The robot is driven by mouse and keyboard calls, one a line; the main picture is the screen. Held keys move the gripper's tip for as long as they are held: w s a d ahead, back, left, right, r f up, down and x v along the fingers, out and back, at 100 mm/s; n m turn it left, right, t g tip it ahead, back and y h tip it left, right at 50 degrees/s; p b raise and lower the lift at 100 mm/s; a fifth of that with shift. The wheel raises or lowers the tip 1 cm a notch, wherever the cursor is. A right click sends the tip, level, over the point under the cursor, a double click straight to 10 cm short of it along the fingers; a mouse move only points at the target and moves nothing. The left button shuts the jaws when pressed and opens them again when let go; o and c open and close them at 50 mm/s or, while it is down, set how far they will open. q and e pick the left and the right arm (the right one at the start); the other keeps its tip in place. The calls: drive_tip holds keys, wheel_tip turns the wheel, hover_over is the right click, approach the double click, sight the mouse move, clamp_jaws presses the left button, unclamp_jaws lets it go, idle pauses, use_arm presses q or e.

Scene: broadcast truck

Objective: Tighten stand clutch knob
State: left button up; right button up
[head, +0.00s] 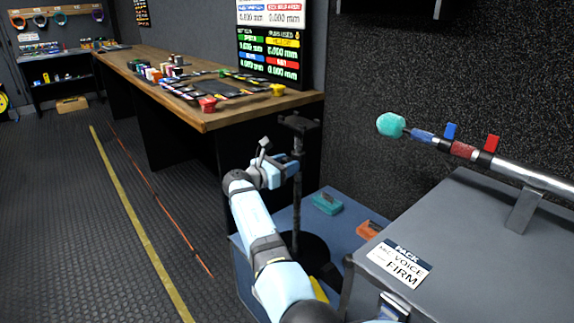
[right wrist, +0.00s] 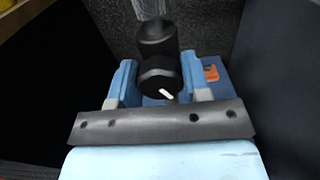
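The black stand (head: 297,165) rises from a round dark base, with a dark clamp-like top. In the right wrist view, its clutch knob (right wrist: 160,77) is round and black with a short white mark pointing to the lower right. A black post collar (right wrist: 157,38) is just beyond the knob. My right gripper (head: 277,170) is at the stand's left side. Its blue fingers, seen in the right wrist view (right wrist: 160,82), are apart, one on each side of the knob. Any finger contact is hard to make out. My left gripper is out of view.
A blue platform (head: 335,232) under the stand carries a teal block (head: 327,203) and an orange block (head: 369,229). A grey case (head: 450,240) stands at right, below a boom with a teal-tipped microphone (head: 391,125). A wooden workbench (head: 215,117) is behind; the left floor is clear.

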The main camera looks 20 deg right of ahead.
drive_tip(key=shift+c, duration=1)
drive_tip(key=shift+r+m+p, duration=0.1)
drive_tip(key=shift+m+p, duration=0.25)
drive_tip(key=shift+m, duration=1.05)
drive_tip(key=o, duration=0.9)
drive_tip(key=shift+o, duration=0.2)
